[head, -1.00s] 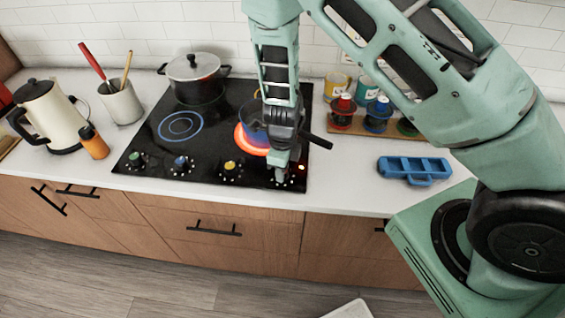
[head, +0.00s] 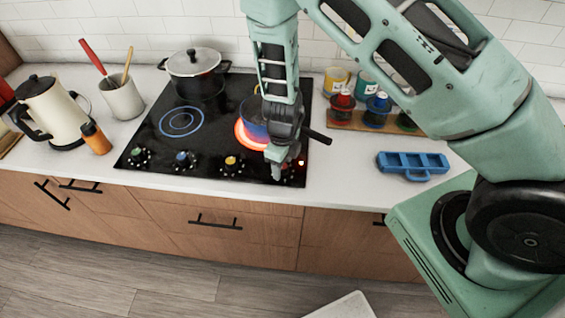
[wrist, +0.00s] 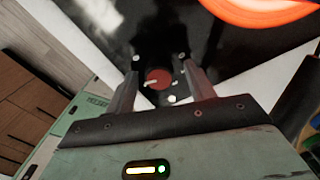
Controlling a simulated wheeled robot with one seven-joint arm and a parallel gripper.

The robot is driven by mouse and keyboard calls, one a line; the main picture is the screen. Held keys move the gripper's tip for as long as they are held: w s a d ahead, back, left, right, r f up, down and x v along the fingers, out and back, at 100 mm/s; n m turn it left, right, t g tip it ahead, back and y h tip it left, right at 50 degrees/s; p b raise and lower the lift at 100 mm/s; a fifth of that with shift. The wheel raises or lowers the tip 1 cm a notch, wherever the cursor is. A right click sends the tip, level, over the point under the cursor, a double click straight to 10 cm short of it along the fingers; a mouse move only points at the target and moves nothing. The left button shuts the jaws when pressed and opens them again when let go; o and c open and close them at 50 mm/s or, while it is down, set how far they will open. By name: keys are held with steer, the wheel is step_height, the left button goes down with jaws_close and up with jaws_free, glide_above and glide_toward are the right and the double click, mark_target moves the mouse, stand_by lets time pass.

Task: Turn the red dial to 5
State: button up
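The red dial (wrist: 158,78) shows in the wrist view, a round red knob with a pale pointer toward the left and small white marks around it. My gripper (wrist: 163,73) is open, with one finger on each side of the dial and visible gaps to both. I cannot tell how high the fingertips are above it. In the head view my gripper (head: 286,166) points down at the cooktop's front right corner and mostly hides the dial.
A blue pan (head: 254,124) stands on the glowing red burner (head: 243,138), close behind my gripper. A lidded pot (head: 196,68) stands at the back. The front counter strip is clear.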

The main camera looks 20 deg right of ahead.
step_height(320, 180, up, 17)
steer(key=shift+r, duration=0.2)
stand_by(0.6)
stand_by(0.4)
